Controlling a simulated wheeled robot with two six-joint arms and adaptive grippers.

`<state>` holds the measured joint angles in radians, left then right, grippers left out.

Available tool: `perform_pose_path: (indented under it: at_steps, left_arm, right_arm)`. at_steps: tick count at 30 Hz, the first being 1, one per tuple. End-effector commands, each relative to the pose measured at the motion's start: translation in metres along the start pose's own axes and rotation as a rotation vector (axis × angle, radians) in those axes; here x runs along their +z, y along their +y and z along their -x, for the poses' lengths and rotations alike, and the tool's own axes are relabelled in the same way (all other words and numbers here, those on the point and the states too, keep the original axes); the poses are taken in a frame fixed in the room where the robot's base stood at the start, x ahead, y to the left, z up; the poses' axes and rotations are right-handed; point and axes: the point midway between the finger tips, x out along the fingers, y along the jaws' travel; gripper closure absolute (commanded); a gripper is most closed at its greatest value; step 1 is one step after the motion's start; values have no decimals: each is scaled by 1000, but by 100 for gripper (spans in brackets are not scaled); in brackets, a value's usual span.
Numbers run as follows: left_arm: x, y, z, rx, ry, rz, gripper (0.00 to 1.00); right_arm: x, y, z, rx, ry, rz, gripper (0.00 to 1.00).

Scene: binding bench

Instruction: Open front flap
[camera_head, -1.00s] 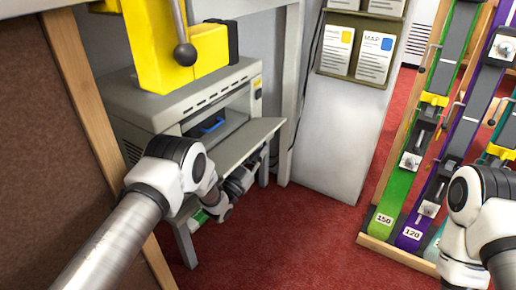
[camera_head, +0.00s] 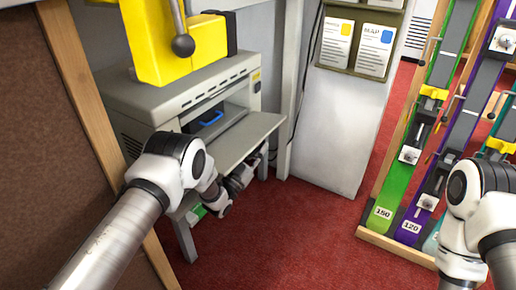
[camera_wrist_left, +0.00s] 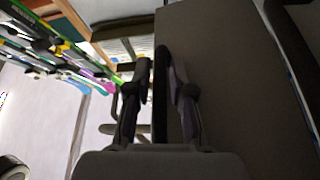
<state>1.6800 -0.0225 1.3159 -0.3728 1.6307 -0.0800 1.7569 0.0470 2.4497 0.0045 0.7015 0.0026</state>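A grey boxy machine (camera_head: 175,98) stands at the left in the head view. A flat grey panel, which looks like its front flap (camera_head: 245,134), juts out level below an opening with a blue handle-like part (camera_head: 211,118). My left gripper (camera_head: 257,160) is under the outer edge of this panel, partly hidden. In the left wrist view, the gripper's dark fingers (camera_wrist_left: 152,70) are close to the edge of a broad dark panel (camera_wrist_left: 235,80). A narrow gap shows between them, but I cannot tell whether they grip anything. My right gripper is out of view.
A yellow block with a lever (camera_head: 165,42) is above the machine. A brown board with a wooden frame (camera_head: 50,130) is at the left. A rack of coloured strips (camera_head: 390,195) stands at the right, near my right arm. Red carpet (camera_head: 290,235) is clear between.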

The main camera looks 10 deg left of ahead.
Motion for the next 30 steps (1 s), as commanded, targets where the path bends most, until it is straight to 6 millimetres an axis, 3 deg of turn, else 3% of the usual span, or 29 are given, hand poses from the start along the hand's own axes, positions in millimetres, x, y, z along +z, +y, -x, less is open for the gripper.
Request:
perform_pose_path:
  at_steps: [5,15,30]
  left_arm:
    - [1,-1,16,-1,-2,0,77]
    - [1,-1,74,-1,-4,1,77]
    - [1,1,87,3,-4,2,77]
  right_arm:
    - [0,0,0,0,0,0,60]
    - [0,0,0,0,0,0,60]
    - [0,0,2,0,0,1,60]
